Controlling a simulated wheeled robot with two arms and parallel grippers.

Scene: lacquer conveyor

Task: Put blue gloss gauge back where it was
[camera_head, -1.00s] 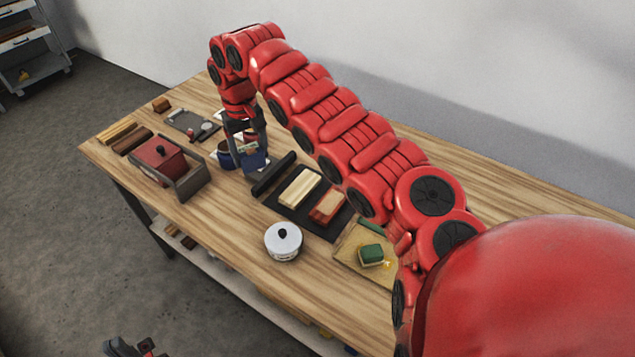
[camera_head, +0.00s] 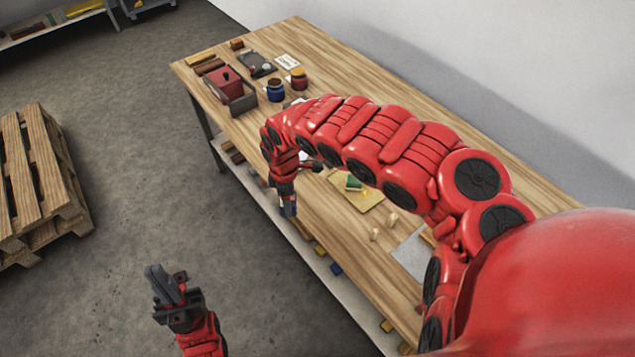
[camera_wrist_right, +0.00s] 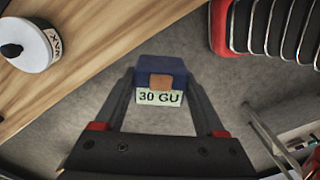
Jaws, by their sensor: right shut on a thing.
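The blue gloss gauge (camera_wrist_right: 148,69) is a small dark blue block with an orange patch and a pale label reading "30 GU". In the right wrist view it sits between the fingertips of my right gripper (camera_wrist_right: 160,92), which is shut on it. In the head view this gripper (camera_head: 288,208) points down beside the table's front edge, over the lower shelf side, with a bit of blue at its tips. My left gripper (camera_head: 168,285) is empty over the floor at lower left, its fingers apart. My right arm hides the middle of the tabletop.
The wooden table (camera_head: 330,235) holds a red box (camera_head: 226,76), a blue jar (camera_head: 275,92), a red jar (camera_head: 299,80) and a green block (camera_head: 353,183) on a yellowish board. A white lidded pot (camera_wrist_right: 30,48) is near the edge. A pallet (camera_head: 45,175) lies left on open floor.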

